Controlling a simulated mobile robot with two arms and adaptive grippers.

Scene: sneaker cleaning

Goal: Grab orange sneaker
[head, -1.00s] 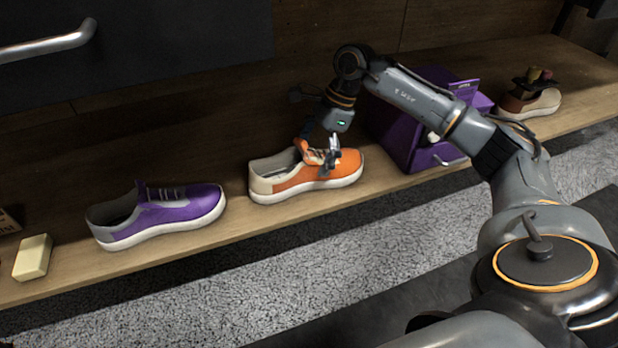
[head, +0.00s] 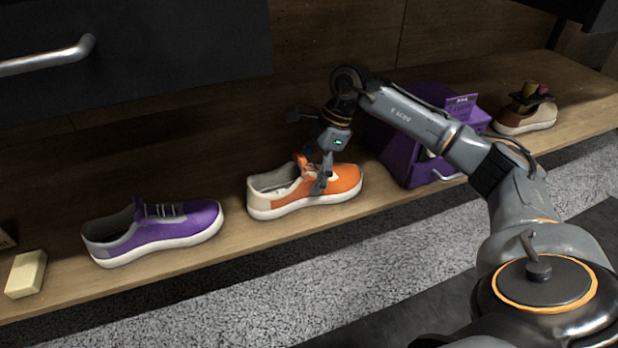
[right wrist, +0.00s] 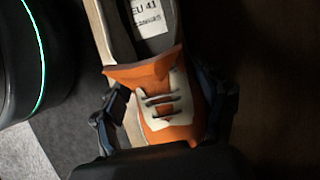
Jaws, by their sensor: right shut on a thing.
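The orange sneaker (head: 342,181) has a cream heel and a white sole. It sits upright on the wooden shelf (head: 245,232), toe pointing right in the head view. My right gripper (head: 318,184) comes down over its lace area and is shut on it. In the right wrist view the fingers lie on both sides of the orange sneaker (right wrist: 150,76), across the laces, and a size label shows inside the shoe. The fingertips are partly hidden there. My left gripper is not in view.
A purple sneaker (head: 155,231) stands to the left, with a pale block (head: 26,273) beyond it. A purple box (head: 405,155) is close on the right. A brown and cream sneaker (head: 527,117) holding small items stands at the far right. Grey carpet (head: 330,268) lies in front.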

